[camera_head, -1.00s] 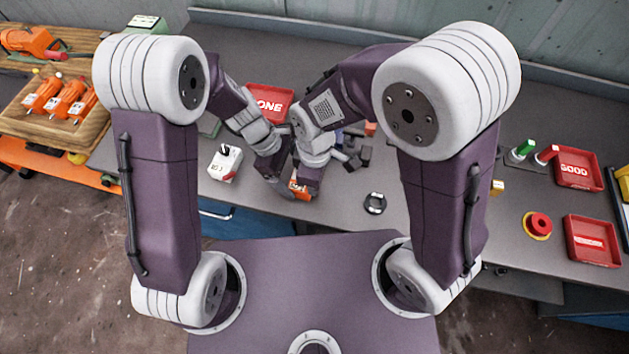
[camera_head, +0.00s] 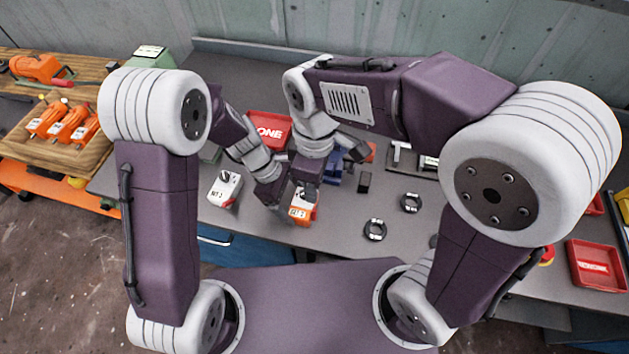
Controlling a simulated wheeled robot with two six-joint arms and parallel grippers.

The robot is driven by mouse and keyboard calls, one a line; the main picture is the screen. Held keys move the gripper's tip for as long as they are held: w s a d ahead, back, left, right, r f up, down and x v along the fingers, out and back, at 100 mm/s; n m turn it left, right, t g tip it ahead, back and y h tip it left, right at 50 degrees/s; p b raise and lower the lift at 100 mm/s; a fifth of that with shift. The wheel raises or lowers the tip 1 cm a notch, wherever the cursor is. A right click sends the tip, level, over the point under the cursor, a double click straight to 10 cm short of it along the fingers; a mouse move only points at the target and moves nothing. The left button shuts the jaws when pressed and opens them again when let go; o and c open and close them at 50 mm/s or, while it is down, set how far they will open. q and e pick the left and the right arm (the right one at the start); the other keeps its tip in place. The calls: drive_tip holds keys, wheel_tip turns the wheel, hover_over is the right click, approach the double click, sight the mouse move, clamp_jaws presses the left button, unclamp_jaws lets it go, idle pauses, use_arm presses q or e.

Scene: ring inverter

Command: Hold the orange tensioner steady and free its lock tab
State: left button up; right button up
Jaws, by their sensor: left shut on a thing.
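The orange tensioner (camera_head: 302,216) stands on the grey bench in the middle, with a white label on its front. My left gripper (camera_head: 277,198) reaches in from the left and is shut on it at its left side. My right gripper (camera_head: 306,190) points down at the tensioner's top from behind and above. Its fingertips overlap the tensioner, so I cannot tell whether they touch it or how far apart they are. The lock tab cannot be made out; the grippers cover much of the tensioner.
A white box with a dark knob (camera_head: 225,189) stands left of my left gripper. A red tray (camera_head: 270,129) lies behind. Black rings (camera_head: 375,230) lie to the right. More orange units (camera_head: 65,122) sit on a wooden tray at left. The bench front is clear.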

idle(0.3)
use_arm(q)
drive_tip(key=o, duration=1.7)
drive_tip(key=shift+r, duration=0.1)
